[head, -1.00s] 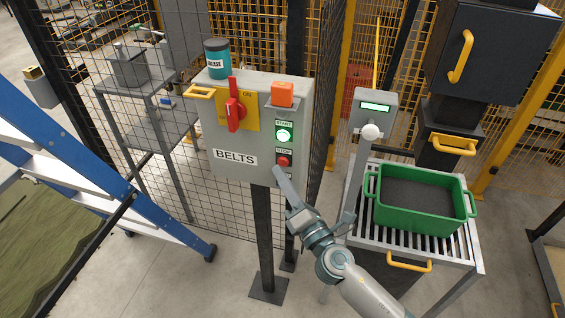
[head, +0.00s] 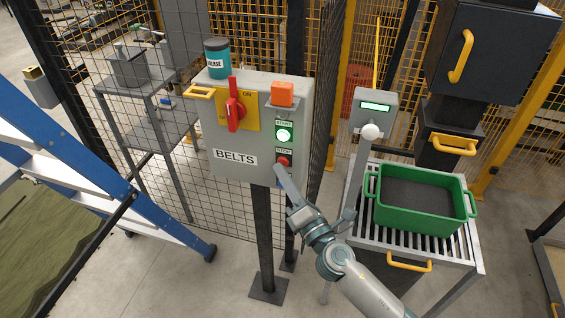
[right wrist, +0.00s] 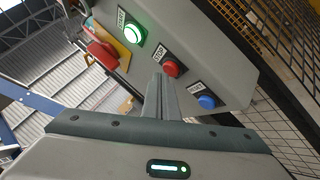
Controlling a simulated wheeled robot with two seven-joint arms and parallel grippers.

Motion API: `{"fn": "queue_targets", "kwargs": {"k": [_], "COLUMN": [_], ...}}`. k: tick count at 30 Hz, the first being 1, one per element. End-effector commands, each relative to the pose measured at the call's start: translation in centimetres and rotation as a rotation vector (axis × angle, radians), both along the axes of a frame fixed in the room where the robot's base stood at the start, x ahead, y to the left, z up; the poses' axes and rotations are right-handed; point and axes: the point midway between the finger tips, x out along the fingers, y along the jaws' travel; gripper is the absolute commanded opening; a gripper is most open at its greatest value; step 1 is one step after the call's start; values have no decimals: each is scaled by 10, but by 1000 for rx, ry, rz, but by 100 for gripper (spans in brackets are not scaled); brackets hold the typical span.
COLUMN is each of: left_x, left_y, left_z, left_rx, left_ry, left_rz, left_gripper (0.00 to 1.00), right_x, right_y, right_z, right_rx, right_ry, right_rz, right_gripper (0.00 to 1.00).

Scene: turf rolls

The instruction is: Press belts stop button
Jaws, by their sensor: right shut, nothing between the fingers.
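The grey BELTS control box (head: 247,137) stands on a dark post. On its front are a lit green START button (head: 284,135) and, below it, a red STOP button (head: 283,161). My right gripper (head: 277,168) is shut and empty, with its tips just below and in front of the STOP button. In the right wrist view, the shut fingers (right wrist: 160,85) point up at the box beside the red STOP button (right wrist: 171,69). The green START button (right wrist: 133,34) and a blue button (right wrist: 207,101) flank it. I cannot tell whether the fingertips touch the box. My left gripper is not in view.
A red rotary switch (head: 235,113) on a yellow plate is left of the buttons. A teal grease can (head: 217,60) and an orange lamp (head: 282,94) are on the box. A green crate (head: 421,214) sits on rollers at right. A blue ladder (head: 95,170) stands at left.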

Motion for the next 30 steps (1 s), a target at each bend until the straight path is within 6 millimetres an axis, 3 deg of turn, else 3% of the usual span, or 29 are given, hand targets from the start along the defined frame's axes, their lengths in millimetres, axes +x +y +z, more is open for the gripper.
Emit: {"fn": "queue_targets", "kwargs": {"k": [30], "left_x": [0], "left_y": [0], "left_z": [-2], "left_rx": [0], "left_ry": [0], "left_rz": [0], "left_gripper": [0], "right_x": [9], "right_y": [-3], "right_z": [0], "right_rx": [0], "right_ry": [-1], "right_rz": [-1], "right_gripper": [0]}}
